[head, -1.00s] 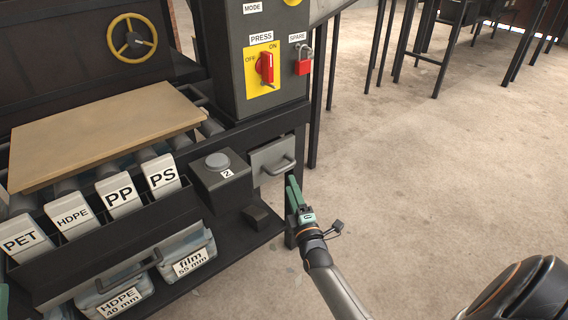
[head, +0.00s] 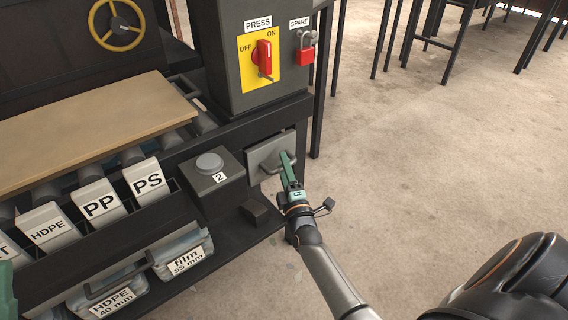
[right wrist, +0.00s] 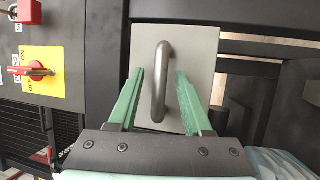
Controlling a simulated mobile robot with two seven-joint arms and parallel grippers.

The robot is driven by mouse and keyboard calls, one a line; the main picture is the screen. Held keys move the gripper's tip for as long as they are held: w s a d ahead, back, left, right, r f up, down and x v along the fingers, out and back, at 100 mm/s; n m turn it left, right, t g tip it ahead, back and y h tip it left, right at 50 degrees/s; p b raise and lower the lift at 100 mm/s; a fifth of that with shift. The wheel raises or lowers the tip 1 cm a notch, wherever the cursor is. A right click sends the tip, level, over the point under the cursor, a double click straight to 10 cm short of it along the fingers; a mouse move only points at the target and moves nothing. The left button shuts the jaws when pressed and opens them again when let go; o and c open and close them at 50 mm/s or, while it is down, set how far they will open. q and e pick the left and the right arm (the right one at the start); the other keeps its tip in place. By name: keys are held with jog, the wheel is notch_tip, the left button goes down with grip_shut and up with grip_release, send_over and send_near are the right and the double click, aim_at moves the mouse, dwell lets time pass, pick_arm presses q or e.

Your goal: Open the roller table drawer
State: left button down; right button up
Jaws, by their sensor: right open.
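The roller table drawer (head: 258,157) has a plain grey front with a dark bar handle and sits under the switch cabinet. It looks closed. My right gripper (head: 286,168) is at the drawer front, its green fingers open. In the right wrist view the drawer front (right wrist: 201,50) fills the middle, and its handle (right wrist: 160,85) stands between the two open fingers of the right gripper (right wrist: 160,74), apart from both. A green piece at the lower left edge of the head view looks like part of my left gripper (head: 6,292); its jaws cannot be made out.
A grey box with a round button (head: 210,163) and label 2 is left of the drawer. Labelled bins, including PS (head: 148,182), line the table front. A red padlock (head: 305,57) and red switch (head: 263,58) are above.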

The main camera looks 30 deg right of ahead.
grip_shut()
dwell(0.5)
dwell(1.0)
